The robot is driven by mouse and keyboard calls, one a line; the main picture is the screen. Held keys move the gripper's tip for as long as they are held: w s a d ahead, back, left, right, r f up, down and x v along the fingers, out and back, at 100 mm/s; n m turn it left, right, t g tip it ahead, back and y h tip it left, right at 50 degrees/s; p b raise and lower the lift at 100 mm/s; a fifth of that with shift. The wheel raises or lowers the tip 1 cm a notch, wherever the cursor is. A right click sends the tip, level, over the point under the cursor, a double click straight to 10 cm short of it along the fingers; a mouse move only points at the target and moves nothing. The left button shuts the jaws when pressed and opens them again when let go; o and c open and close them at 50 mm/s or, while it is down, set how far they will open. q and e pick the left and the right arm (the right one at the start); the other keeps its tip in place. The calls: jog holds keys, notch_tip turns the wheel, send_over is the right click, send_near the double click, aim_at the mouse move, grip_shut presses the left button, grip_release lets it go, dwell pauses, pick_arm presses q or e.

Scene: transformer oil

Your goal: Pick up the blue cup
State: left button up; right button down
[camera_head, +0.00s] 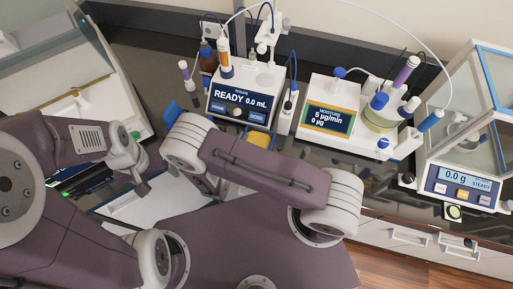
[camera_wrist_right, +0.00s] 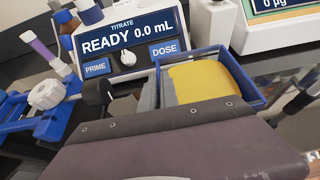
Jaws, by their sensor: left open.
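I cannot make out a blue cup for certain in either view. A blue object (camera_head: 171,112) shows just behind my right arm's wrist; its shape is partly hidden, so I cannot tell what it is. My left gripper (camera_head: 141,186) is open at the left, over the front of the bench near a pale flat surface. My right gripper is mostly hidden behind its own arm in the head view, around the spot left of the yellow sponge (camera_head: 257,139). In the right wrist view my arm link covers the bottom, and the jaw state is unclear.
The titrator (camera_head: 240,100) reads READY 0.0 mL, and it also shows in the right wrist view (camera_wrist_right: 130,45). A blue tray (camera_wrist_right: 254,93) holds the sponge. The moisture meter (camera_head: 327,120) and balance (camera_head: 462,185) stand right. A glass-sided device (camera_head: 100,85) stands left.

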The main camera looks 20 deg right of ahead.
jog(key=shift+s+r, duration=0.1)
dwell(0.6)
notch_tip(320, 180, up, 10)
jog(key=shift+b, duration=0.55)
dwell(1.6)
